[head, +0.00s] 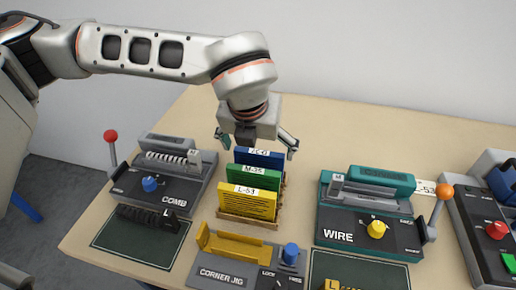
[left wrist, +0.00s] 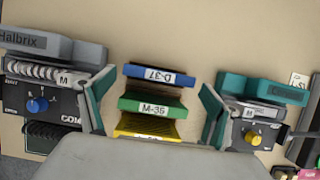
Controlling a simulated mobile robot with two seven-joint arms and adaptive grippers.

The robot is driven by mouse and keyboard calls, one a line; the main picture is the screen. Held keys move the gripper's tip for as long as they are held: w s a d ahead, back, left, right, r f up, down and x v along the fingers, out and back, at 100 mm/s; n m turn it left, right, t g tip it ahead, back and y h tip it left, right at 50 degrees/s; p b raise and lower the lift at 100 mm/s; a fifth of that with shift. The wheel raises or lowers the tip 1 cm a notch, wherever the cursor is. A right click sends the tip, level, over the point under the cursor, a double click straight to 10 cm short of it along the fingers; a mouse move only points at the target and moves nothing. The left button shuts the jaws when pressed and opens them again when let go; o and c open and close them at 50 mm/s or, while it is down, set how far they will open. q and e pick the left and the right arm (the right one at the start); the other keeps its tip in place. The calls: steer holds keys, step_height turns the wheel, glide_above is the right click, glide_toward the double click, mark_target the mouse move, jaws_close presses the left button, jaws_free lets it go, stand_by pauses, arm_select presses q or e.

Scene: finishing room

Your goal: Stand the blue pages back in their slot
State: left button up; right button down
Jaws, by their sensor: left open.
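The blue pages (head: 262,158) stand upright at the back of a small wooden rack (head: 248,222), behind a green block of pages (head: 250,177) labelled M-35 and a yellow block (head: 247,203) labelled L-53. In the left wrist view the blue pages (left wrist: 160,76) show a white label on their face. My left gripper (head: 257,143) is open over the rack, one finger on each side of the blue pages. Gaps show between both fingers and the pages in the left wrist view. Whether the blue pages sit fully down in a slot is hidden. My right gripper is not in view.
A comb machine (head: 165,180) with a red-knobbed lever stands left of the rack, and a teal wire machine (head: 368,215) stands right. A corner jig (head: 235,262) lies in front. The table (head: 320,135) behind the rack is clear.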

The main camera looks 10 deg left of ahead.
arm_select(q)
steer(key=p+v, duration=0.3)
steer(key=v, duration=0.4)
steer(key=shift+r, duration=0.35)
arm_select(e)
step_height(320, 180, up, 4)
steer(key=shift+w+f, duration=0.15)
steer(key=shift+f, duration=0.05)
arm_select(q)
steer(key=shift+s+f, duration=0.1)
stand_by(0.4)
